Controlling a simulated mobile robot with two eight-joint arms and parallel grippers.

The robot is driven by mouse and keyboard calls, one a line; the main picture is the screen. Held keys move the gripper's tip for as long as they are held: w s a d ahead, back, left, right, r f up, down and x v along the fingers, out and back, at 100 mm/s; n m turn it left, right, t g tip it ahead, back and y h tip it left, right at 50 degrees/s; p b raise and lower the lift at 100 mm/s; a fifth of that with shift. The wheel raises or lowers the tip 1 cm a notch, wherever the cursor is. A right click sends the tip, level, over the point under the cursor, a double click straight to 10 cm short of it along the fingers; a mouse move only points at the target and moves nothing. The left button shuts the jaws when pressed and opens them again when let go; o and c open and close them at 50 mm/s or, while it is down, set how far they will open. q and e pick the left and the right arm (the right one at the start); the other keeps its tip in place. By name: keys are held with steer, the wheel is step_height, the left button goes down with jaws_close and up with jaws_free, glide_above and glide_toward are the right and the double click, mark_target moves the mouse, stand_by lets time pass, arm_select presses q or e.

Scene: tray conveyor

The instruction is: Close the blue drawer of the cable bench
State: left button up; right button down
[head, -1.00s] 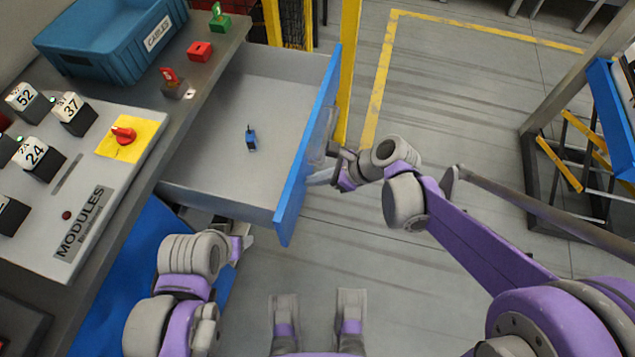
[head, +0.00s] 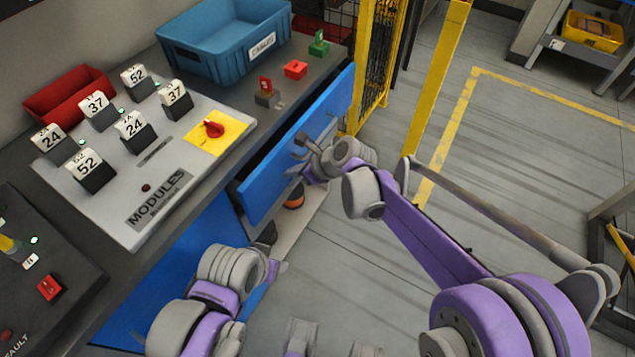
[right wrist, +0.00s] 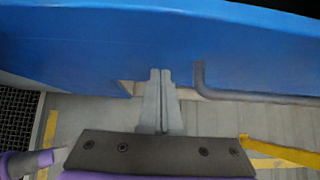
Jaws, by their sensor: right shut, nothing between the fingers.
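The blue drawer front (head: 270,185) of the cable bench stands only slightly out from the bench, with a narrow dark gap along its top edge. My right gripper (head: 300,158) is at the outer face of the drawer front, near its handle. In the right wrist view the blue front (right wrist: 100,55) fills the upper part, and the shut fingers (right wrist: 161,80) point at it with nothing between them. A grey handle (right wrist: 200,78) shows beside the fingers. Whether the fingertips touch the front I cannot tell. My left gripper (head: 278,267) is low beside the bench; its fingers are too small to judge.
On the bench top (head: 235,130) are a blue cables bin (head: 205,45), a modules panel (head: 110,205) with numbered blocks, and small red and green items. A yellow post (head: 438,75) stands beyond the drawer. The floor at right is clear near the bench.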

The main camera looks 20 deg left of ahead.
steer(key=a, duration=0.2)
steer(key=w+a, duration=0.1)
steer(key=a, duration=0.2)
steer(key=shift+w, duration=0.15)
arm_select(q)
steer(key=shift+s+d+r, duration=0.1)
steer(key=shift+d, duration=0.05)
arm_select(e)
steer(key=shift+a+r, duration=0.1)
